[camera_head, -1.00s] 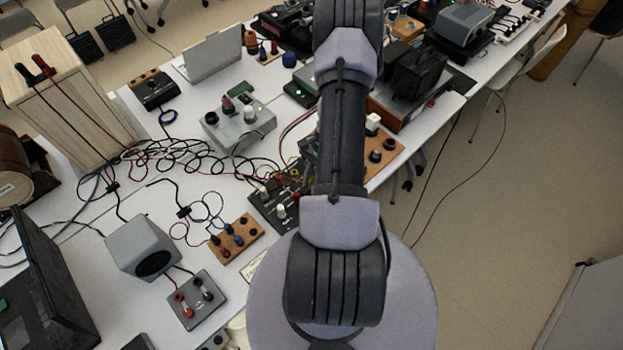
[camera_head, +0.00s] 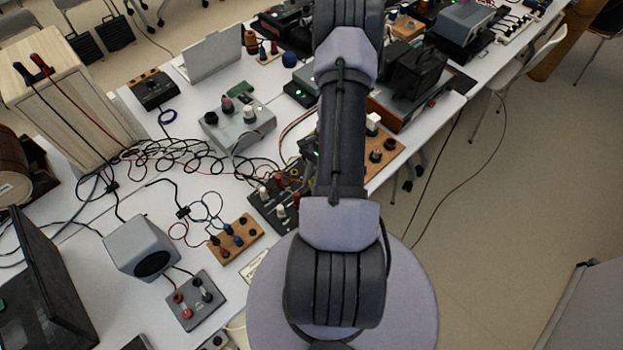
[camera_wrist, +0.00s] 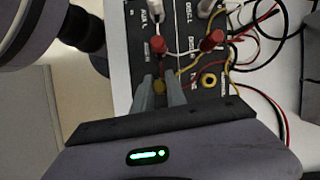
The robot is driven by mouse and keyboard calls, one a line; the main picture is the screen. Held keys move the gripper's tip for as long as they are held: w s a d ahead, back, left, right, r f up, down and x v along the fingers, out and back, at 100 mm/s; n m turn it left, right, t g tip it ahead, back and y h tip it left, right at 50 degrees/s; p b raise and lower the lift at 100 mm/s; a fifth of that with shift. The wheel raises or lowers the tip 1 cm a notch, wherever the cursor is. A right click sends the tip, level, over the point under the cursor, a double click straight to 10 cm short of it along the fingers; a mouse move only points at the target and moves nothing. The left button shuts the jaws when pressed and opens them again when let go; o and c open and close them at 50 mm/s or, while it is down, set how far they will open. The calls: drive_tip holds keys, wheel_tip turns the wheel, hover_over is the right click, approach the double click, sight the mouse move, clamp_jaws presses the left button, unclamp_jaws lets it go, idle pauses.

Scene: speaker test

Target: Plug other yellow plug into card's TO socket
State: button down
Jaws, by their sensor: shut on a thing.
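The card (camera_wrist: 188,20) is a dark panel with white lettering, white and red plugs and a yellow-ringed socket (camera_wrist: 208,80). It also shows in the head view (camera_head: 262,212), partly behind my arm. My gripper (camera_wrist: 160,84) is shut on a yellow plug (camera_wrist: 159,88), seen small between the fingertips at the card's lower edge. I cannot tell whether the plug touches a socket, and I cannot read a TO label. A yellow wire runs across the card to the right of the fingers. In the head view my arm hides most of the gripper.
Two red plugs (camera_wrist: 158,45) (camera_wrist: 212,39) stand close beyond the fingertips. Loose black, red and white wires lie right of the card. A wooden socket board (camera_head: 238,240), a speaker (camera_head: 140,248) and a grey box (camera_head: 240,125) stand near on the white table.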

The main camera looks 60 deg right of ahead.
drive_tip(key=shift+f+b, duration=0.7)
drive_tip(key=shift+f, duration=0.15)
drive_tip(key=c, duration=1.3)
unclamp_jaws()
drive_tip(key=shift+r+p, duration=2.5)
drive_tip(key=shift+r, duration=1.3)
